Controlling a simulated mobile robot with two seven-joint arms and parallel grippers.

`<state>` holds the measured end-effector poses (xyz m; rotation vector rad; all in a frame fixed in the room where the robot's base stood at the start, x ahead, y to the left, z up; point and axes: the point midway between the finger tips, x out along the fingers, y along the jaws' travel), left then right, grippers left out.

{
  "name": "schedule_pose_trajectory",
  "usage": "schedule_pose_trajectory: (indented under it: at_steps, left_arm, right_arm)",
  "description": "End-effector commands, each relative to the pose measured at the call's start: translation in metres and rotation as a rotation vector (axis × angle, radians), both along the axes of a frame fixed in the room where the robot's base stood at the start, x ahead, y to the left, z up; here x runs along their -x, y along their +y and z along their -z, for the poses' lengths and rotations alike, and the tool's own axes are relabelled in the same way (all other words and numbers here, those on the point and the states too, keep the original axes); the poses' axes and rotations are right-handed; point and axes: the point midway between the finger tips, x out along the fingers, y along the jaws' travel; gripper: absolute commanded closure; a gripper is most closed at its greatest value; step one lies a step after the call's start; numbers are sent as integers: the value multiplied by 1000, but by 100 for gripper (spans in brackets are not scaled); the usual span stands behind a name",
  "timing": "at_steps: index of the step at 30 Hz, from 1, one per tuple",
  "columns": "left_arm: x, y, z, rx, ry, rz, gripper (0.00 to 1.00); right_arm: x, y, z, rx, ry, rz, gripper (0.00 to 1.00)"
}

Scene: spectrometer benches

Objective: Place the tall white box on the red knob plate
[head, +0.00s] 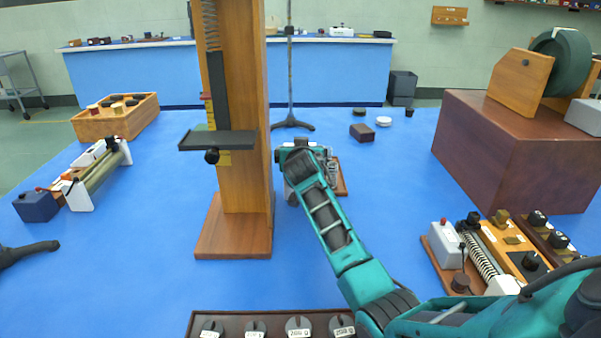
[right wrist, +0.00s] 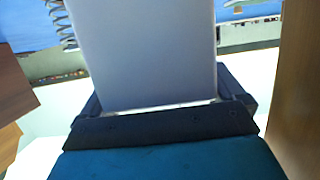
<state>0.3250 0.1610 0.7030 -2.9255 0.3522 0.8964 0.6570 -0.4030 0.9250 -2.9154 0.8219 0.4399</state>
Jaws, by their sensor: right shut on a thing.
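My right gripper (right wrist: 165,108) is shut on a tall, smooth, pale box (right wrist: 145,50), which stands up between its fingers in the right wrist view. In the head view my right arm reaches to the middle of the blue bench, just right of the wooden column, and its own wrist mostly hides the held box. I cannot make out a red knob plate for certain. A wooden board (head: 342,180) with small fittings is partly hidden behind my right wrist. My left gripper does not show in these views.
A tall wooden column (head: 240,150) with a dark shelf (head: 218,140) stands close left of my right wrist. A brown block (head: 480,150) carries a green wheel at right. A board with a coil (head: 480,262) lies at lower right, a row of dials (head: 255,325) at the front.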

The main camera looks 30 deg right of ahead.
Motion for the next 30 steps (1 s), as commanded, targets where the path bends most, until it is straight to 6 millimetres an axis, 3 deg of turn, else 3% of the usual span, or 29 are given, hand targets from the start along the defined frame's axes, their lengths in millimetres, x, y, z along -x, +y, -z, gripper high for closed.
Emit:
schedule_pose_trajectory:
  at_steps: [22, 23, 30]
  left_arm:
    - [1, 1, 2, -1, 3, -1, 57]
    - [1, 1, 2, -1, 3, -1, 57]
    - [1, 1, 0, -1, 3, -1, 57]
  right_arm:
    - [0, 0, -2, 1, -4, -1, 81]
    - [0, 0, -2, 1, -4, -1, 87]
    - [0, -1, -3, 1, -4, -1, 88]
